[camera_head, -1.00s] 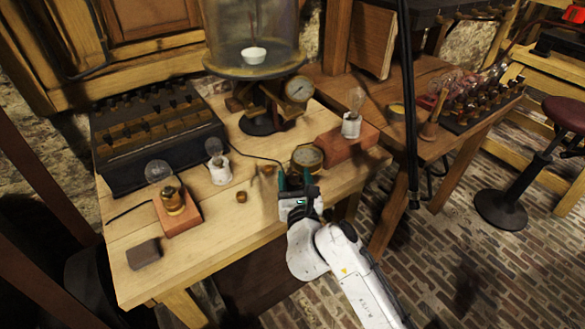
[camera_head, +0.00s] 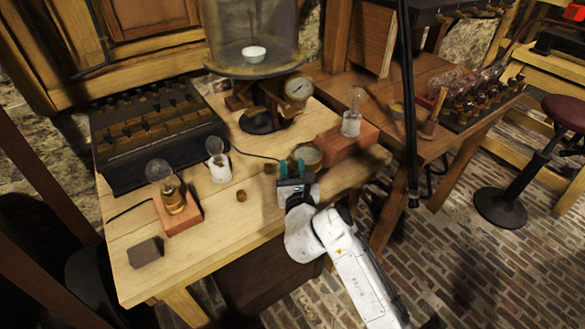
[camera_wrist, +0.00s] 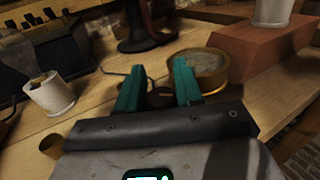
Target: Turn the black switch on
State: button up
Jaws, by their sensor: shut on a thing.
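I cannot single out the black switch for sure. A black box (camera_head: 158,138) with rows of small knobs stands at the back left of the wooden table. My gripper (camera_head: 292,169) is low over the table's right front part, beside a round brass-rimmed piece (camera_head: 309,157). In the wrist view, its two green fingers (camera_wrist: 160,82) stand left of that round piece (camera_wrist: 203,68). A small dark brown piece (camera_wrist: 161,97) shows between the fingers, and they are shut on it. What this piece is, I cannot tell.
A brick-red block (camera_head: 345,145) with a bulb holder lies right of my gripper. A small brass piece (camera_head: 241,195) and a white holder (camera_head: 219,167) are to the left. A glass bell (camera_head: 252,38) stands behind.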

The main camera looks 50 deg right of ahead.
jog(key=shift+c, duration=1.3)
